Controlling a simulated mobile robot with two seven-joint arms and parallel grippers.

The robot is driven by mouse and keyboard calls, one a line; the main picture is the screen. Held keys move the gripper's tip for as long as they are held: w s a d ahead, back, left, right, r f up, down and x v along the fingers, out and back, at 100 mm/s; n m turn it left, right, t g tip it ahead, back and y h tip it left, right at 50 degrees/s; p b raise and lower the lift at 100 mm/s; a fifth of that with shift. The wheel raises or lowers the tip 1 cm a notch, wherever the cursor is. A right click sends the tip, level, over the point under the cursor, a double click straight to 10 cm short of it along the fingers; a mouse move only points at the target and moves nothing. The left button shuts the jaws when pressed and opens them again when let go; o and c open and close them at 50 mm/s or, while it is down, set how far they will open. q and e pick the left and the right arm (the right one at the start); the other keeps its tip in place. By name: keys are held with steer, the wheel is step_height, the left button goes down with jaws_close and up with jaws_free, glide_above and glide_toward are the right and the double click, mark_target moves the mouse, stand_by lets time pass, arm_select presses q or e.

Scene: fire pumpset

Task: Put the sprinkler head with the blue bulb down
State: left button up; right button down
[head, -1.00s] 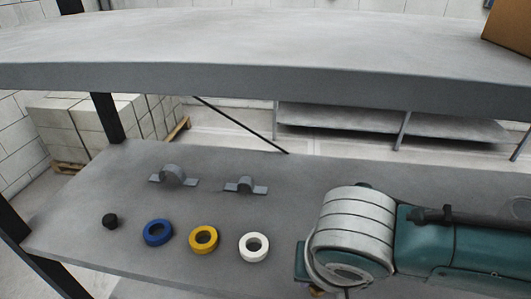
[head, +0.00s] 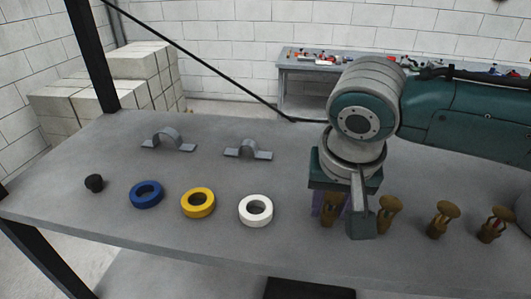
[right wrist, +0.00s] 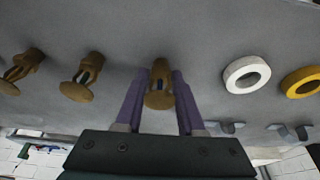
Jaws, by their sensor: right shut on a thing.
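My right gripper (head: 328,208) points down over the shelf, its purple fingers shut on a brass sprinkler head (head: 328,216). In the right wrist view this sprinkler head (right wrist: 159,96) sits between the two fingers. It looks upright, at or very near the shelf top; I cannot tell whether it touches. My left gripper is not in view.
On the grey shelf (head: 300,255), a white ring (head: 256,222), a yellow ring (head: 198,215), a blue ring (head: 146,204) and a small black piece (head: 94,183) lie to the left. Two grey clamps (head: 169,140) (head: 248,150) are behind. A dark post (head: 94,60) stands at left.

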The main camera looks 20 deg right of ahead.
mark_target(332, 200)
steer(key=c, duration=0.5)
jaws_free()
steer(key=shift+f, duration=0.1)
steer(key=v, duration=0.7)
steer(key=shift+s+a, duration=0.1)
steer(key=shift+a, duration=0.05)
steer(key=s+a+f+n+y, duration=0.3)
steer(key=s+a+n, duration=0.2)
steer(key=s+a, duration=0.25)
steer(key=s+d+n, duration=0.1)
steer(key=s, duration=0.2)
steer(key=s+d+n, duration=0.1)
steer(key=s+d, duration=0.1)
steer(key=s, duration=0.1)
steer(key=s+d+n+h, duration=0.1)
steer(key=s+d, duration=0.1)
steer(key=s, duration=0.2)
steer(key=shift+d+t, duration=0.15)
steer(key=shift+t, duration=0.25)
